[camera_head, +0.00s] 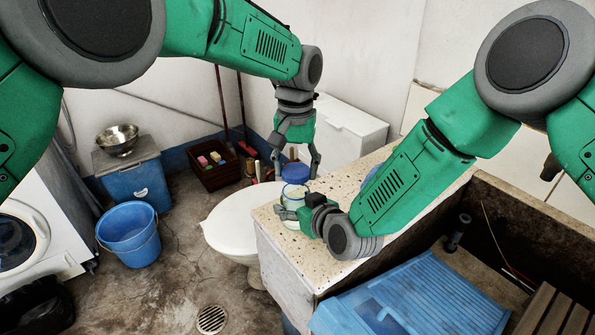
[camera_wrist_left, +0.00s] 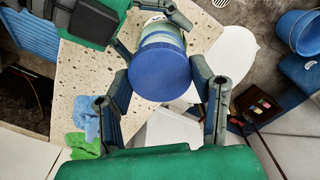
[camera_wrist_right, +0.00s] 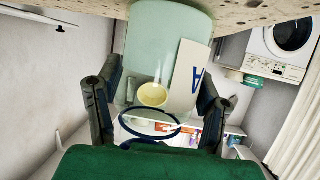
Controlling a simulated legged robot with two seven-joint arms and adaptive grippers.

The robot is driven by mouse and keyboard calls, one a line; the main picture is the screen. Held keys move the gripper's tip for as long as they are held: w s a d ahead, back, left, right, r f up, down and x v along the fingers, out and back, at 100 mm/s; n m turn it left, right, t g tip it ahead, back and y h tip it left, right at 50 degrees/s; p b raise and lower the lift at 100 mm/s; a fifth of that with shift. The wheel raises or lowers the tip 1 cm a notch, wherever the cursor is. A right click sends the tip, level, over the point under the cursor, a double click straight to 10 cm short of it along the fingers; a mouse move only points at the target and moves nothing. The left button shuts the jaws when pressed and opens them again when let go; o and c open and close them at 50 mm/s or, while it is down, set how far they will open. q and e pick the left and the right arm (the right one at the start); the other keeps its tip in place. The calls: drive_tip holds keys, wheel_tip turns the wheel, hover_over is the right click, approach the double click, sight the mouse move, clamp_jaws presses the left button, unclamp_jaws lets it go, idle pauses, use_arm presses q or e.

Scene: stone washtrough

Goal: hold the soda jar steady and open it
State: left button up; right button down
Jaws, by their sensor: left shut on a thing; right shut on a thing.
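The soda jar (camera_head: 291,198) is a clear pale-green glass jar with a blue rim. It stands upright on the speckled counter near its corner. My right gripper (camera_head: 292,214) is shut around the jar's body from the side. In the right wrist view the jar (camera_wrist_right: 150,45) appears upside down between the fingers, with a pale label and a bare blue rim. The blue lid (camera_head: 295,173) is above the jar's mouth, apparently apart from it. My left gripper (camera_head: 297,164) points down and is shut on the lid, which also shows in the left wrist view (camera_wrist_left: 160,72).
The stone counter (camera_head: 355,190) bears a blue and a green cloth (camera_wrist_left: 84,135) behind my right forearm. A toilet (camera_head: 232,222) stands left of it. The trough with a blue washboard (camera_head: 415,300) is at the lower right. A blue bucket (camera_head: 130,235) stands on the floor.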

use_arm(q)
drive_tip(key=shift+r, duration=1.45)
use_arm(e)
drive_tip(key=shift+c, duration=1.6)
unclamp_jaws()
drive_tip(key=shift+s, duration=0.1)
